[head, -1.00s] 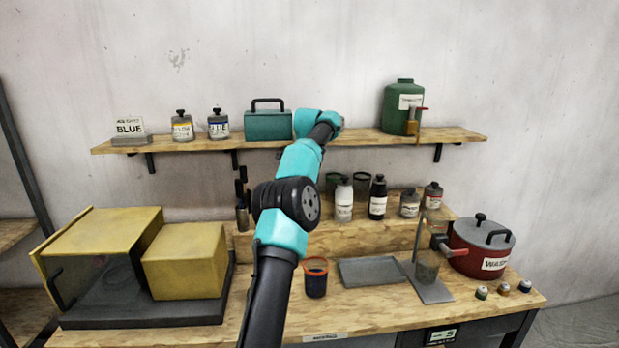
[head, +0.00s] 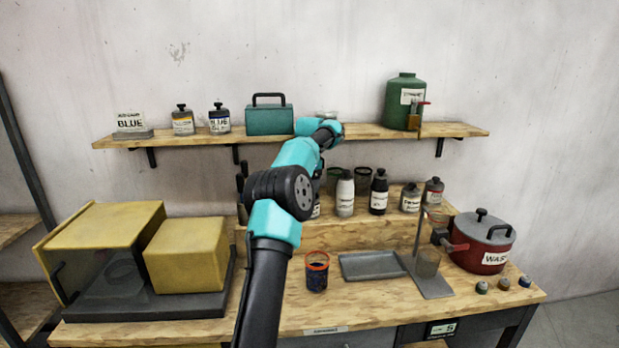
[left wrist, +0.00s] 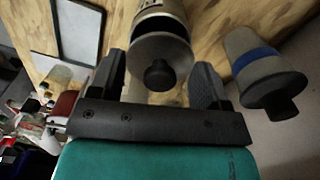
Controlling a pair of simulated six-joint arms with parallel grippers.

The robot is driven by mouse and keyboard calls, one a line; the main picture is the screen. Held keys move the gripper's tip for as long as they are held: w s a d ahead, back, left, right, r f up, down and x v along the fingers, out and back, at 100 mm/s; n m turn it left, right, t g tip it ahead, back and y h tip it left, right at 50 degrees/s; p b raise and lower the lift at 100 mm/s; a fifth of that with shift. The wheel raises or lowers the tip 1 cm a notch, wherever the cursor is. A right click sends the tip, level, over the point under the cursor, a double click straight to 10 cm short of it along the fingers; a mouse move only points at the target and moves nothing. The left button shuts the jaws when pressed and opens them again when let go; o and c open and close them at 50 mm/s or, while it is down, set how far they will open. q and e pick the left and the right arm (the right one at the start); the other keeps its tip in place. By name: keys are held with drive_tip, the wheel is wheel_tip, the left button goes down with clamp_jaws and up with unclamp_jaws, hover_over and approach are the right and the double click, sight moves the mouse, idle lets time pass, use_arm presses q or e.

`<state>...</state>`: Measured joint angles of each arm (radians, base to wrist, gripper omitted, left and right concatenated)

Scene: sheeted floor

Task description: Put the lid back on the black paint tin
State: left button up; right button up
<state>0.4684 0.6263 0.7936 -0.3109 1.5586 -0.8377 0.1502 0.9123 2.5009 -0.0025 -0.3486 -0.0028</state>
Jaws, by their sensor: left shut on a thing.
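In the left wrist view my left gripper (left wrist: 160,88) has a dark grey lid (left wrist: 142,53) with a round black knob between its fingers and is shut on it. The lid lines up with a pale tin (left wrist: 158,10) behind it. I cannot tell whether lid and tin touch, nor whether this is the black paint tin. A grey tin (left wrist: 243,50) with a blue band and a black-knobbed lid stands to the right. In the head view my left arm hides its gripper and the spot it works at. My right gripper is in neither view.
A shelf (head: 360,132) hangs above the bench. Bottles, including a white one (head: 345,193) and a dark one (head: 378,193), stand on a riser. A grey tray (head: 373,266), an orange-rimmed cup (head: 317,272) and a red pot (head: 482,240) stand in front.

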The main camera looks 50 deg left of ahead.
use_arm(q)
drive_tip(key=shift+f, duration=0.95)
drive_tip(key=shift+f, duration=0.15)
idle(1.5)
drive_tip(key=o, duration=1)
drive_tip(key=shift+r, duration=3.5)
clamp_jaws()
